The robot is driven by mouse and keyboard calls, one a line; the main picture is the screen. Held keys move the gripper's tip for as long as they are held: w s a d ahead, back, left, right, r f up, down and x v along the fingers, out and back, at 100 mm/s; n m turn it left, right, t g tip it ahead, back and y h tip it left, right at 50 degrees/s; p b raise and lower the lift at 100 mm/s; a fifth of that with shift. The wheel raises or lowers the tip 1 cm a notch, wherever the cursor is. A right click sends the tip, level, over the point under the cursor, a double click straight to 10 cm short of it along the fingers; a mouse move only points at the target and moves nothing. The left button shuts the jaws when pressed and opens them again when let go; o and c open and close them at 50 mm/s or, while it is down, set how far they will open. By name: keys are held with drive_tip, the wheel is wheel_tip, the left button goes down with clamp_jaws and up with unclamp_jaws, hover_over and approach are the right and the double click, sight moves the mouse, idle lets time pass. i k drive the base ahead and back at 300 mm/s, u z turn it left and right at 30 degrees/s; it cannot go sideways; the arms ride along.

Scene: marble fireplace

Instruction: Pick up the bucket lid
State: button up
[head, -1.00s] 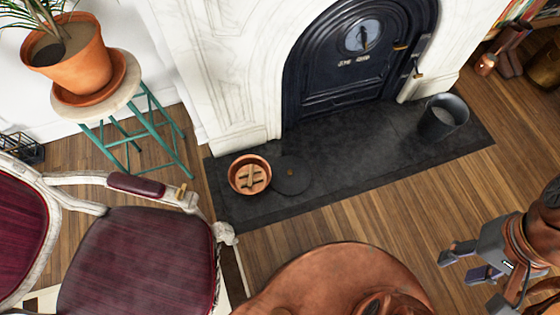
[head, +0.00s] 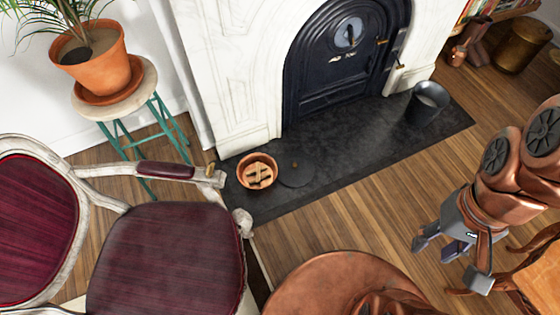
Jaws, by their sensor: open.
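A flat, round, dark lid (head: 296,170) with a small knob lies on the dark hearth slab, just right of a copper pot (head: 257,171). The pot is open and holds some light brown pieces. A dark grey bucket (head: 427,103) stands upright at the right end of the hearth. My gripper (head: 446,263) is at the lower right, over the wooden floor. It is open and empty, well apart from the lid.
A cream chair with dark red upholstery (head: 165,260) fills the lower left. A potted palm (head: 95,60) stands on a teal-legged stool. An orange-brown wooden table (head: 535,250) is at the lower right edge. The floor before the hearth is clear.

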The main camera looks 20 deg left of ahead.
sight(295, 169)
drive_tip(key=u, duration=0.9)
drive_tip(key=i, duration=0.8)
drive_tip(key=u, duration=0.8)
